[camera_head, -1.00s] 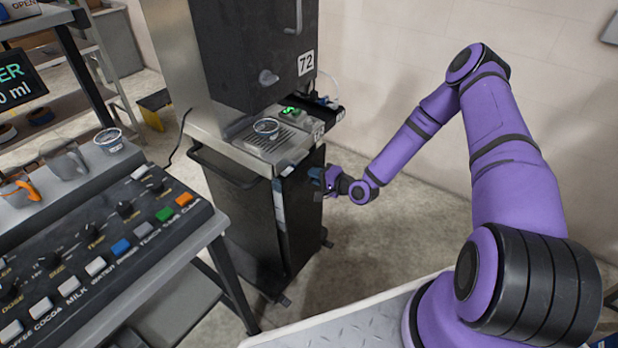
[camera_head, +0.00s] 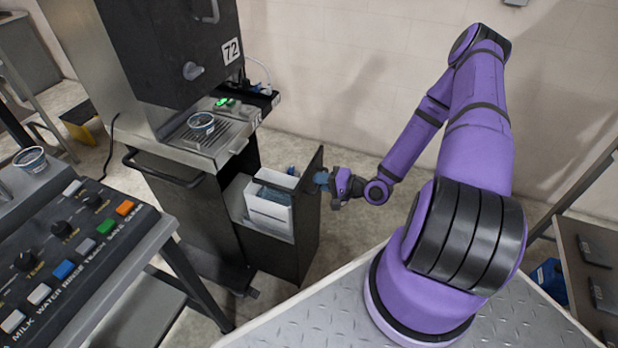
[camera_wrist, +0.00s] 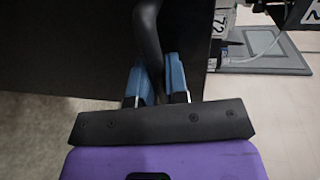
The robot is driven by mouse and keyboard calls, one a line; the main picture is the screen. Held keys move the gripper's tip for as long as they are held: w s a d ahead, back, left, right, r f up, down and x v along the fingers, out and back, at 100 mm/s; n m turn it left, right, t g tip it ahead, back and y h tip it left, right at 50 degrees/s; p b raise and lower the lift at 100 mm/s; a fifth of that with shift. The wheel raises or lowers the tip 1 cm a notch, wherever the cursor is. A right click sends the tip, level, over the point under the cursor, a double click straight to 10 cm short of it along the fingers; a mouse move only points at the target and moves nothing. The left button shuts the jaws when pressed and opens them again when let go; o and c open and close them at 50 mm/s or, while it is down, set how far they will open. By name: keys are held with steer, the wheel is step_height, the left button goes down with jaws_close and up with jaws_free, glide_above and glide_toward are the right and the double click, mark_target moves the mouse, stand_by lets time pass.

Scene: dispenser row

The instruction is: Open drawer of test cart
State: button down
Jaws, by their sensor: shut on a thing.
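The test cart (camera_head: 190,215) is a dark cabinet with a metal top, under a black machine marked 72. Its drawer (camera_head: 309,222) stands pulled out to the right, and white boxes (camera_head: 268,213) and a blue item show inside. My gripper (camera_head: 322,180) is at the outer face of the drawer front, near its upper part. In the wrist view, the blue fingers of my gripper (camera_wrist: 157,80) are shut around the black bar handle (camera_wrist: 148,40) of the drawer front.
A cup (camera_head: 201,122) stands on the cart's drip grate. A control panel (camera_head: 75,240) with coloured buttons is at the left. A grey bench (camera_head: 590,270) with dark flat items is at the right. Floor shows between the drawer and the back wall.

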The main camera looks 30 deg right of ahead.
steer(key=shift+s+d, duration=0.2)
steer(key=shift+s, duration=0.15)
steer(key=c, duration=1.1)
jaws_free()
steer(key=shift+c, duration=0.2)
steer(key=v, duration=1)
steer(key=shift+s+d, duration=0.25)
steer(key=shift+d, duration=0.05)
steer(key=shift+w+r, duration=0.1)
